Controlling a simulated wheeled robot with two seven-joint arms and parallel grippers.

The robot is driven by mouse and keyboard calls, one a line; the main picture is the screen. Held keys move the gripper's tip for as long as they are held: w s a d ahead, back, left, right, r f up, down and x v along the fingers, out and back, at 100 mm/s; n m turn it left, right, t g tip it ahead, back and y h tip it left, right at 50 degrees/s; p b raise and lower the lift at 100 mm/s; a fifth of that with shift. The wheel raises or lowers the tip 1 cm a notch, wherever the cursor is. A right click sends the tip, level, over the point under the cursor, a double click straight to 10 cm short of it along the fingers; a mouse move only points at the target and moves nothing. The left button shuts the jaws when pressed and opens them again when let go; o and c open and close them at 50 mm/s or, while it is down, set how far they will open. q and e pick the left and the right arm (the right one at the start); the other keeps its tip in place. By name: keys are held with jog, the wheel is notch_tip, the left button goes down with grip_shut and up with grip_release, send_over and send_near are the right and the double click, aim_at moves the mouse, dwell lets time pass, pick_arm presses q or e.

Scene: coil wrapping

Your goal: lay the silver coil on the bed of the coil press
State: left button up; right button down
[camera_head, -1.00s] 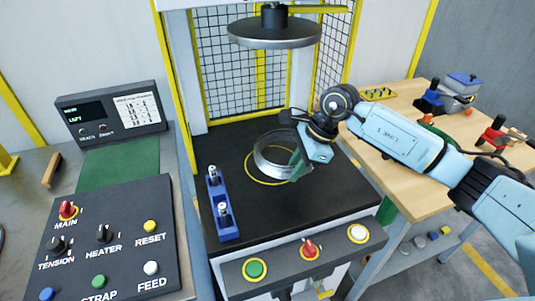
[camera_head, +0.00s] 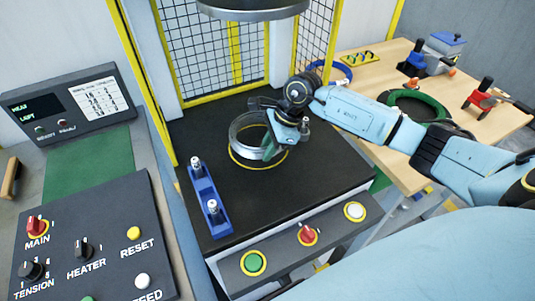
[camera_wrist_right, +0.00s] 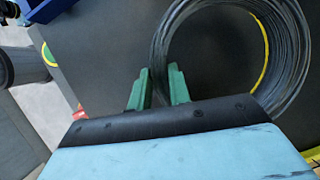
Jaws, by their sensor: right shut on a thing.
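The silver coil (camera_head: 238,127) is over the yellow ring marked on the black bed (camera_head: 325,172) of the coil press. It lies roughly flat, and part of the ring shows past its near and right sides. I cannot tell whether it touches the bed. My right gripper (camera_head: 272,147) is shut on the coil's near right side. In the right wrist view, the green fingers (camera_wrist_right: 159,88) are at the wire of the coil (camera_wrist_right: 290,60), at its left side. My left gripper is not in view.
The round press plate (camera_head: 252,10) hangs above the bed. A blue holder with silver pins (camera_head: 205,199) stands at the bed's left edge. Front buttons include a green one (camera_head: 253,263). A green coil (camera_head: 418,104) lies on the wooden table (camera_head: 385,150) at right.

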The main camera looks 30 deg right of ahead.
notch_tip(320, 180, down, 3)
jog(key=shift+r, duration=0.15)
jog(key=c, duration=1.3)
grip_release()
jog(key=v, duration=1.2)
jog(key=shift+s, duration=0.1)
